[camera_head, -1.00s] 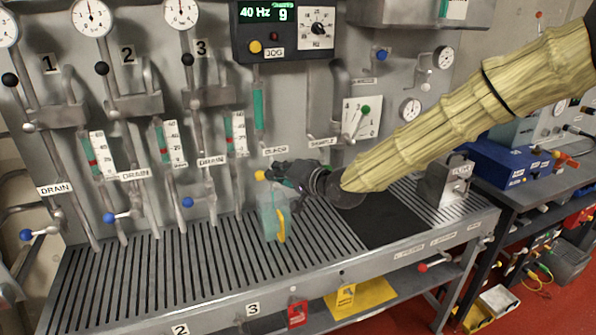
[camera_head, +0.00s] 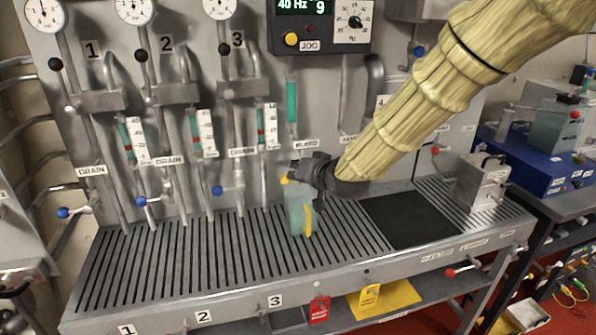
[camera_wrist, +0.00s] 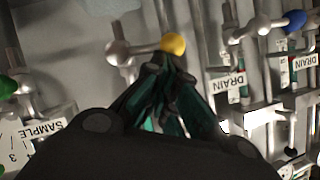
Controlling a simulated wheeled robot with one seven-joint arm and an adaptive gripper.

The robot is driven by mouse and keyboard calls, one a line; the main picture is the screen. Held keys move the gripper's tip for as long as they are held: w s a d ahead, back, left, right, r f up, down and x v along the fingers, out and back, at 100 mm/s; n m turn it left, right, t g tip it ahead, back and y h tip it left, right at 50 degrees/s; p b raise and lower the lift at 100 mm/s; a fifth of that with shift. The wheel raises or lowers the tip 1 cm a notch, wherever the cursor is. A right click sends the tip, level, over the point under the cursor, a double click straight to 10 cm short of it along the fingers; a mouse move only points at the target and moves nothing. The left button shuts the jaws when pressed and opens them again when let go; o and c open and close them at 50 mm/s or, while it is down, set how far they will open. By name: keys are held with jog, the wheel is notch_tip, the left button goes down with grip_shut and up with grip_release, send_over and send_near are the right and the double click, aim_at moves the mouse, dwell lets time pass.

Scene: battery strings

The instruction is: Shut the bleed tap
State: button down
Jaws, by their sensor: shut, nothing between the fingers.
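The bleed tap shows as a yellow knob (camera_head: 284,179) beside a small label on the panel, which reads roughly as "bleed" and is partly blurred. In the wrist view the yellow knob (camera_wrist: 173,44) sits at the end of a short grey lever with a pale ball joint (camera_wrist: 118,52) to its left. My gripper (camera_head: 298,171) is shut and empty, close to the knob. In the wrist view its fingertips (camera_wrist: 168,68) lie just below the knob in the picture; whether they touch it I cannot tell. My gripper hides part of the tap's pipe in the head view.
A clear jug (camera_head: 298,215) with a yellow handle stands on the slatted bench (camera_head: 180,270) under the tap. Drain taps with blue knobs (camera_head: 217,190) are to the left. A black mat (camera_head: 410,218) and a metal box (camera_head: 484,182) lie to the right.

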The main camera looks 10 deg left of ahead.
dwell(0.5)
jog(key=w+d+r+v, duration=0.1)
jog(key=w+r+v, duration=0.1)
jog(key=v, duration=1.1)
jog(key=shift+w+d+r+g+y, duration=0.55)
jog(key=shift+w+g, duration=0.95)
jog(key=shift+w, duration=0.5)
jog(key=s+f+p+x, duration=0.1)
jog(key=s+x, duration=0.1)
jog(key=x, duration=1)
jog(key=shift+a+f+p, duration=0.3)
jog(key=shift+a+f, duration=0.2)
jog(key=shift+w, duration=0.1)
jog(key=shift+a+f, duration=0.1)
